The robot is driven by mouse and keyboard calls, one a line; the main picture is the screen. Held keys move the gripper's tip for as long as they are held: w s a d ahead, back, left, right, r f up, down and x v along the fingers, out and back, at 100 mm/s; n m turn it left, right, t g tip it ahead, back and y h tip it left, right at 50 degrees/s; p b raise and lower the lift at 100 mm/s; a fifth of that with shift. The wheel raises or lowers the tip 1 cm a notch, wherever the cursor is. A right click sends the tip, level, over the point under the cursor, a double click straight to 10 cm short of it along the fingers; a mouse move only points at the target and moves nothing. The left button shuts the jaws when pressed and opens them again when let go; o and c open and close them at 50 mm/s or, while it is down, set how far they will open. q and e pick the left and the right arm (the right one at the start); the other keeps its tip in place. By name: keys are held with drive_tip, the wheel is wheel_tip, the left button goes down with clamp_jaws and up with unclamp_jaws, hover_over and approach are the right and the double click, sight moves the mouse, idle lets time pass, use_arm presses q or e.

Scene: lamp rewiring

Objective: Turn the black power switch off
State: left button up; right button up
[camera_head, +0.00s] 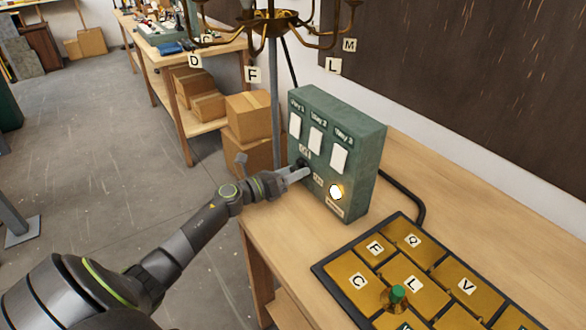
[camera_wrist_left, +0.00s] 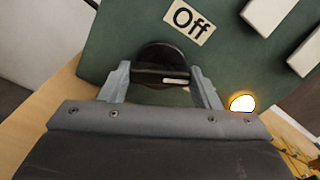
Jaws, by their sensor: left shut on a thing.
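The green control box (camera_head: 363,160) stands on the wooden bench. The round black power switch (camera_head: 303,163) is on its front, and shows large in the left wrist view (camera_wrist_left: 165,53). An "Off" label (camera_wrist_left: 190,20) is beside the switch. The white mark on the knob lies roughly sideways in that view and does not point at "Off". My left gripper (camera_head: 299,174) is at the box front, its two fingers (camera_wrist_left: 163,82) on either side of the knob, shut on it. A round light (camera_head: 336,191) on the box glows. My right gripper is not in view.
A black-framed tray of brass lettered tiles (camera_head: 326,272) lies on the bench at the right, with a green knob (camera_head: 398,293) on it. A brass lamp (camera_head: 272,22) stands behind the box. Cardboard boxes (camera_head: 250,116) are behind it. A black cable (camera_head: 408,194) runs behind the box.

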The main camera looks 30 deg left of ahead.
use_arm(q)
drive_tip(key=n+p, duration=0.1)
drive_tip(key=n, duration=0.1)
drive_tip(key=n+p, duration=0.1)
drive_tip(key=shift+r+n, duration=0.2)
drive_tip(key=shift+n, duration=0.2)
drive_tip(key=n+p, duration=0.2)
drive_tip(key=n, duration=0.1)
drive_tip(key=shift+n, duration=0.3)
drive_tip(key=n+p, duration=0.1)
drive_tip(key=n, duration=0.2)
drive_tip(key=shift+p, duration=0.4)
drive_tip(key=shift+n+p, duration=0.45)
drive_tip(key=shift+n, duration=0.55)
drive_tip(key=shift+f, duration=0.1)
drive_tip(key=o, duration=1)
drive_tip(key=shift+w+f, duration=0.1)
